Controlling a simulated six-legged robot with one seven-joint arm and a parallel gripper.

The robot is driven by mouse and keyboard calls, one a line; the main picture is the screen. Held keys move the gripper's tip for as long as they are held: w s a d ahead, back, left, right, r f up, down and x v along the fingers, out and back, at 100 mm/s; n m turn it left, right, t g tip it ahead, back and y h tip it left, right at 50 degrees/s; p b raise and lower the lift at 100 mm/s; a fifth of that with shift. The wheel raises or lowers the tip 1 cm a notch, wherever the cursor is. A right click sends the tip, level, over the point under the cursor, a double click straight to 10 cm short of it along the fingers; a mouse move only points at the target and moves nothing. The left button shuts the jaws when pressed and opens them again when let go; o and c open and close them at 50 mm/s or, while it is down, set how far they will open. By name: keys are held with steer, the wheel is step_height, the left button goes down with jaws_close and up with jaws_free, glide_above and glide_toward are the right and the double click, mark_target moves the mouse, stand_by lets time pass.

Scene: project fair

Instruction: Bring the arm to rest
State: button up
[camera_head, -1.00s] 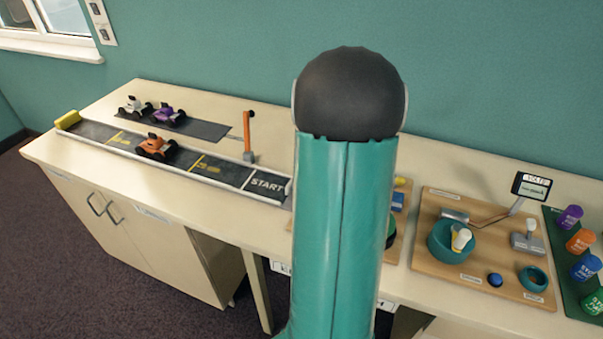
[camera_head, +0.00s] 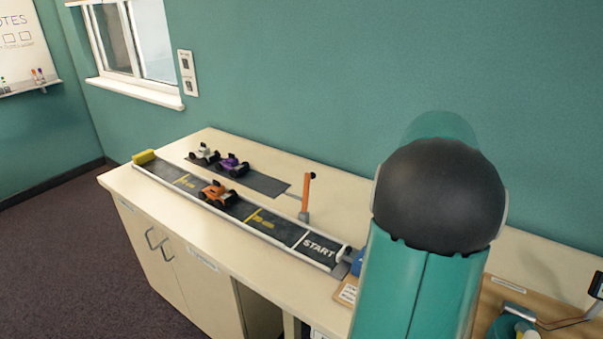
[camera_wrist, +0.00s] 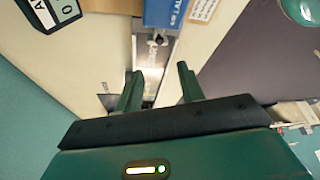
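My gripper (camera_wrist: 158,84) shows in the wrist view with its two green fingers spread apart and nothing between them. Beyond the fingers lie the cream bench top (camera_wrist: 105,50) and the end of the track, out of touch. In the head view my own teal arm with its dark round joint stands at the right front and hides part of the bench. The gripper itself is hidden in the head view.
The track (camera_head: 318,247) runs along the bench with an orange car (camera_head: 217,194) on it. A white car (camera_head: 204,154) and a purple car (camera_head: 232,166) stand on a dark mat behind. An orange post (camera_head: 306,198) rises near START. Floor at left is clear.

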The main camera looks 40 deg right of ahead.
steer(key=w+a+r+m+h, duration=0.1)
steer(key=w+a+r+m, duration=0.15)
steer(key=a, duration=0.95)
steer(key=w+a+r+m+h, duration=0.1)
steer(key=w+a+r, duration=0.15)
steer(key=a, duration=0.85)
steer(key=s+a+m+t, duration=0.1)
steer(key=s+a, duration=0.3)
steer(key=a, duration=0.4)
steer(key=s+a+f+m+t, duration=0.1)
steer(key=s+a+m, duration=0.2)
steer(key=a, duration=0.6)
steer(key=shift+s+a+f+h, duration=0.25)
steer(key=shift+s+a+h, duration=0.05)
steer(key=shift+s+h, duration=0.15)
steer(key=shift+s+a, duration=0.1)
